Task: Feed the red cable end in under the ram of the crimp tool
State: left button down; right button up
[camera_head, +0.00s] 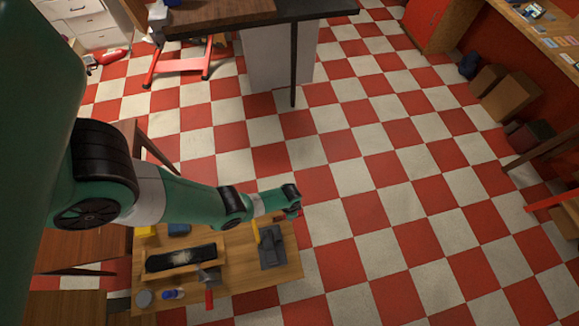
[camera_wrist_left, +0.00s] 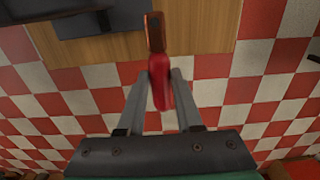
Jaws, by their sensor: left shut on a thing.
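The crimp tool (camera_head: 272,250) is a dark grey block with a yellow bar (camera_head: 256,231) beside it, on the right part of the small wooden table. Its dark body also shows at the top left of the left wrist view (camera_wrist_left: 95,22). My left gripper (camera_head: 297,203) is raised near the table's right back corner. In the left wrist view my left gripper (camera_wrist_left: 158,82) is shut on the red cable end (camera_wrist_left: 160,78), whose copper-coloured tip (camera_wrist_left: 155,32) points away from the fingers. The tip appears right of the tool, apart from it. The ram is not clearly seen. My right gripper is not in view.
The wooden table (camera_head: 232,272) also holds a black tray (camera_head: 181,258), a red-handled tool (camera_head: 209,298), a blue item (camera_head: 172,294) and a round grey item (camera_head: 143,298). A dark-topped bench (camera_head: 290,10) stands at the back.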

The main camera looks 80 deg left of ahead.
pick_arm(q)
jog(key=f+b, duration=0.3)
jog(key=d+f+b, duration=0.1)
jog(key=f, duration=0.1)
jog(key=shift+s+d+r+p, duration=0.15)
jog(key=shift+s+d+p, duration=0.4)
jog(key=shift+s+d, duration=0.4)
jog(key=shift+s+d+f+p, duration=0.15)
jog(key=shift+s+d+p, duration=0.15)
jog(key=shift+s+d, duration=0.6)
jog(key=shift+s+d+f+p, duration=0.1)
jog(key=shift+s+d+p, duration=0.2)
jog(key=shift+s+d, duration=0.55)
jog(key=shift+s+a+f, duration=0.1)
jog(key=shift+s+a, duration=0.05)
jog(key=shift+a, duration=0.05)
jog(key=c, duration=0.9)
grip_release()
jog(key=o, duration=0.4)
jog(key=shift+a, duration=0.25)
jog(key=shift+s, duration=0.1)
